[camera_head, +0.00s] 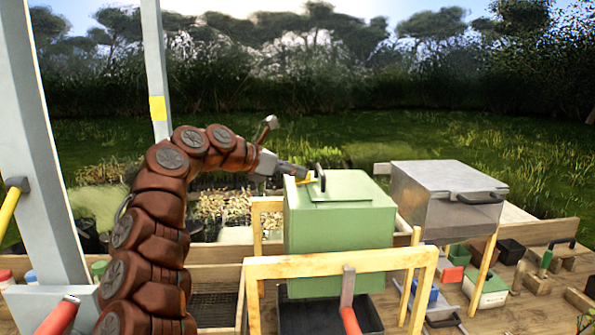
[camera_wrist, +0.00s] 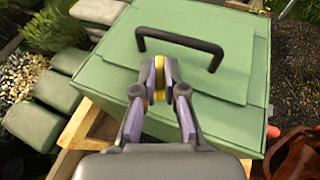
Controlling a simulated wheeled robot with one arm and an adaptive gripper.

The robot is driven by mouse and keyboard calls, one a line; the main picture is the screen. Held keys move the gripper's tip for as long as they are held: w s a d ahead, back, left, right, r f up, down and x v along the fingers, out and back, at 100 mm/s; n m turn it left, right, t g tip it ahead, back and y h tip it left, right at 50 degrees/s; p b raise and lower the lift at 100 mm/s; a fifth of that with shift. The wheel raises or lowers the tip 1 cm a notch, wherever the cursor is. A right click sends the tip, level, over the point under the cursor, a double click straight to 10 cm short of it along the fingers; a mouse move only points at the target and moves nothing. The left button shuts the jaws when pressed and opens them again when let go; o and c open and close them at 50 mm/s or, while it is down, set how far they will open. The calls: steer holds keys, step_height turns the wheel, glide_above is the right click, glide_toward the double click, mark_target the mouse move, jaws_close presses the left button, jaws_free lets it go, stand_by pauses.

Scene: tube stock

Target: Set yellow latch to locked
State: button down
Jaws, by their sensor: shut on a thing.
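The yellow latch (camera_wrist: 159,72) is a narrow piece between my gripper's fingers in the wrist view. It shows as a small yellow bit (camera_head: 303,179) at the left edge of the green box's top in the head view. My gripper (camera_wrist: 160,80) is shut on it, and its fingers hide most of it. In the head view my gripper (camera_head: 296,172) reaches the box from the left. The green box (camera_head: 340,222) has a lid (camera_wrist: 120,58) with a black handle (camera_wrist: 180,38) just beyond the fingertips. I cannot tell whether the latch is locked.
The green box is on a wooden frame (camera_head: 340,263) above a black tray (camera_head: 330,315). A grey metal box (camera_head: 448,190) with a dark handle stands to the right. Small boxes and tools lie on the bench at right. A pale post (camera_head: 40,140) stands at left.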

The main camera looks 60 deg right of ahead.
steer(key=shift+s+d+f, duration=0.1)
steer(key=shift+d+f, duration=0.05)
steer(key=shift+f, duration=0.45)
steer(key=c, duration=1.5)
jaws_free()
steer(key=shift+d, duration=0.1)
steer(key=shift+o, duration=1.3)
steer(key=shift+r, duration=0.1)
steer(key=v, duration=0.7)
steer(key=shift+w, duration=0.25)
steer(key=shift+r, duration=0.15)
